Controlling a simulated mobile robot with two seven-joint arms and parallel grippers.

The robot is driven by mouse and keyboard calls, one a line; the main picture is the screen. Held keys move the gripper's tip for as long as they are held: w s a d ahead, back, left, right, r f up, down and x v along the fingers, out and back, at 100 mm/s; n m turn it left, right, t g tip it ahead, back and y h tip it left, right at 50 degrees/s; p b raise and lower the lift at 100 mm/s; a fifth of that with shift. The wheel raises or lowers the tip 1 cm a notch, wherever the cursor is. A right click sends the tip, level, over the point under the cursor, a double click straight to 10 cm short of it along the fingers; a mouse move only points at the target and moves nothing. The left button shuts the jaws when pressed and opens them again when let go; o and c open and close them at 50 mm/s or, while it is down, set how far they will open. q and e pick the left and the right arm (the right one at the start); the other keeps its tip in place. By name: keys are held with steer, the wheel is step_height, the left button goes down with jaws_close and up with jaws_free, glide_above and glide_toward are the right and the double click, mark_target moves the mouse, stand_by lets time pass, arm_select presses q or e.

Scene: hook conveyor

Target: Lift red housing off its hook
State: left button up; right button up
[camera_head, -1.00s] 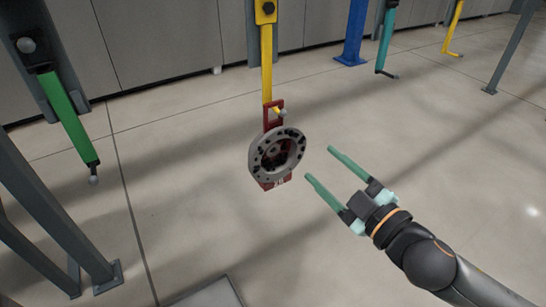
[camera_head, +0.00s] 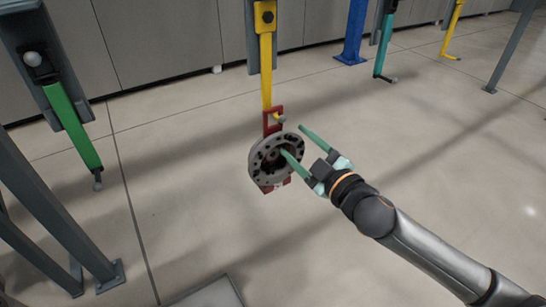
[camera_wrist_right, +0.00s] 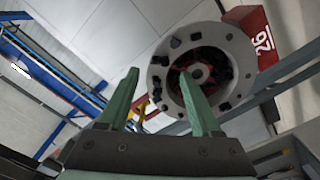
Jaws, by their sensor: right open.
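The red housing (camera_head: 273,119) hangs from the yellow hook (camera_head: 266,75) by its red frame, with a round grey flange (camera_head: 259,165) on its front. In the right wrist view the flange (camera_wrist_right: 238,60) fills the upper middle, and a red block marked 26 (camera_wrist_right: 262,38) shows behind it. My right gripper (camera_head: 296,142) is open and empty at the flange's right side. One finger overlaps the flange face in the head view and the other is just right of its rim. I cannot tell whether they touch. My left gripper is not in view.
A green hook (camera_head: 75,130) hangs empty at the left beside grey posts (camera_head: 60,210). Teal (camera_head: 384,45) and yellow (camera_head: 452,30) hooks hang empty farther back near a blue post (camera_head: 355,30). The floor around the housing is clear.

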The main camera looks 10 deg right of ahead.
steer(key=shift+w+a, duration=0.15)
steer(key=shift+w, duration=0.15)
jaws_close()
stand_by(0.4)
steer(key=shift+r, duration=0.25)
